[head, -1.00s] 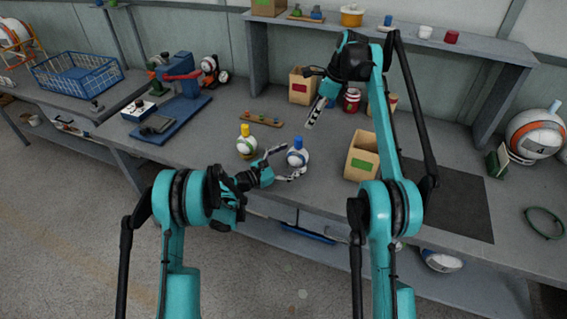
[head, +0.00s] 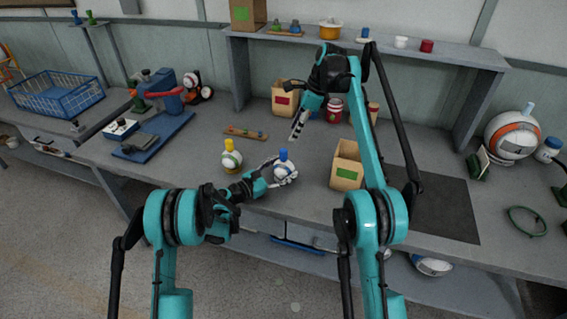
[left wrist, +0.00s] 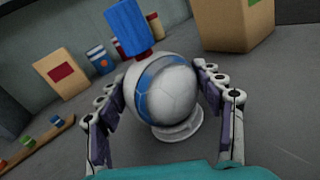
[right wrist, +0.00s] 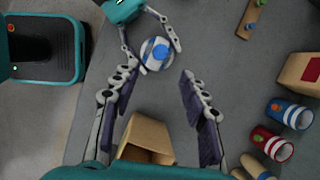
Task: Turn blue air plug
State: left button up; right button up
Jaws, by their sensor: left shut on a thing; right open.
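The blue air plug (head: 283,155) stands on top of a small white ball with a blue band (head: 286,172). In the left wrist view the blue plug (left wrist: 127,27) rises from the ball (left wrist: 162,92), which rests on a pale round base (left wrist: 178,128). My left gripper (head: 283,174) is shut around the ball, one finger on each side. In the right wrist view the plug (right wrist: 160,52) shows from above, within the left gripper's fingers. My right gripper (head: 297,130) is open and empty, above the table behind and apart from the plug.
A ball with a yellow plug (head: 231,160) stands left of the held ball. An open cardboard box with a green label (head: 347,168) stands to its right. A wooden strip with small plugs (head: 245,133) lies behind. A shelf (head: 380,44) runs along the back.

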aim_at(284, 150)
jog(key=a+f+n, duration=0.1)
jog(key=f+n, duration=0.2)
jog(key=n, duration=0.7)
jog(key=a+f+n+t, duration=0.1)
jog(key=f+n, duration=0.3)
jog(key=n, duration=0.6)
jog(key=a+f+n, duration=0.2)
jog(key=f+n, duration=0.1)
jog(key=n, duration=0.7)
jog(key=shift+w+f+n+t, duration=0.15)
jog(key=shift+w+n+t, duration=0.15)
jog(key=shift+w+n, duration=0.1)
grip_shut()
